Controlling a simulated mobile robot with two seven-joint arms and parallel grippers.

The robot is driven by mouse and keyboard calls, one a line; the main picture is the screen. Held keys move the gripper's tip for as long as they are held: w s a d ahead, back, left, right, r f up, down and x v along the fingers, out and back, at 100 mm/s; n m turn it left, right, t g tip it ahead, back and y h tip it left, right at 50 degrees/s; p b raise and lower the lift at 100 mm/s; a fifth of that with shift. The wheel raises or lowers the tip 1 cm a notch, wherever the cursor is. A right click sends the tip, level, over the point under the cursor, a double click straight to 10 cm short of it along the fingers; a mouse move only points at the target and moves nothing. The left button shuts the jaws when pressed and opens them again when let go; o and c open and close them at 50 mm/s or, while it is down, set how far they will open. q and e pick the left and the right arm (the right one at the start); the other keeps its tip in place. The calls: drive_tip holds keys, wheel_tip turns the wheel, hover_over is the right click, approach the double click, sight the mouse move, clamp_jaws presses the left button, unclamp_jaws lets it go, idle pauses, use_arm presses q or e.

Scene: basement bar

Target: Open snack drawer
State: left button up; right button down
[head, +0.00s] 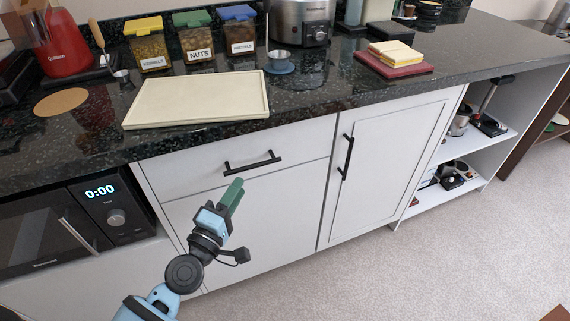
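The drawer (200,166) is a white front just under the dark countertop and appears closed. Its black bar handle (253,162) runs roughly level across the front. My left gripper (232,192) has green fingers that point up toward the handle. The fingertips show just below the handle's left part and look apart from it, though the depth between them is hard to judge. The two fingers overlap in this view, so any gap between them is hidden. My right gripper is not in view.
A cabinet door (385,165) with an upright black handle (347,157) is right of the drawer. A microwave (75,225) is at left. The countertop holds a cream board (200,98), a NUTS jar (194,37) and other jars.

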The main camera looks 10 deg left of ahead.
sight(251, 165)
use_arm(q)
drive_tip(key=shift+x, duration=3.9)
clamp_jaws()
